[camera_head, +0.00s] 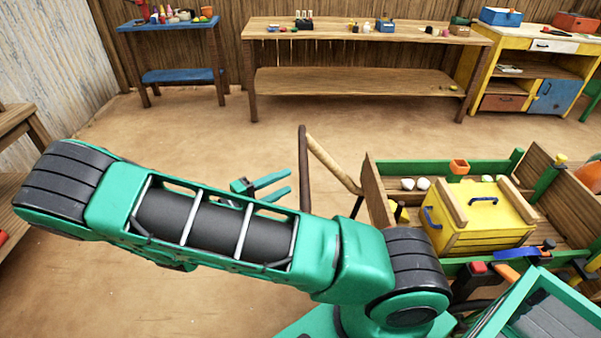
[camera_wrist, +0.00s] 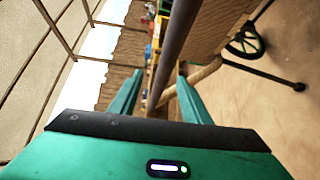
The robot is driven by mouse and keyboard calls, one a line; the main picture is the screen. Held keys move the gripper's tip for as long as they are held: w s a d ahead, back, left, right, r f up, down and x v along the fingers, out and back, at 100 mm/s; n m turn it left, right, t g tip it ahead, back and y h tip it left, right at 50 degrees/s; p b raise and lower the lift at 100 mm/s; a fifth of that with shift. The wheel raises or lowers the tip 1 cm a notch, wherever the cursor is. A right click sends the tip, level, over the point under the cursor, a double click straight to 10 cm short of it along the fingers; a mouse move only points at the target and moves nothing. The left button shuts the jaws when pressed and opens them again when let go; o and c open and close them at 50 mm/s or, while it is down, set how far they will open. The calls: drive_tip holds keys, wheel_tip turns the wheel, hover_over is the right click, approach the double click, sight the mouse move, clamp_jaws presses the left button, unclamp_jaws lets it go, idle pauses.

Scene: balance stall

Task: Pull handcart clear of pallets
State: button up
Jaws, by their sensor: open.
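The handcart (camera_head: 373,196) is a wooden bed with green posts at the right of the head view. I cannot make out any pallets.
The cart bed carries a yellow crate (camera_head: 478,213), white round items and an orange pot (camera_head: 459,166). A long wooden bench (camera_head: 350,80), a blue table (camera_head: 180,76) and a yellow cabinet (camera_head: 530,67) stand at the back. Floor left of the handle is open.

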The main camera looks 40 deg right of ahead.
sight(303, 171)
drive_tip(key=d+n+t, duration=0.1)
drive_tip(key=d, duration=0.2)
drive_tip(key=w+d+f+n+t+h, duration=0.1)
drive_tip(key=d, duration=0.2)
drive_tip(key=w+d+n+t, duration=0.1)
drive_tip(key=d, duration=0.2)
drive_tip(key=shift+w+d+f+h, duration=0.2)
drive_tip(key=shift+d+h, duration=0.1)
drive_tip(key=shift+d, duration=0.05)
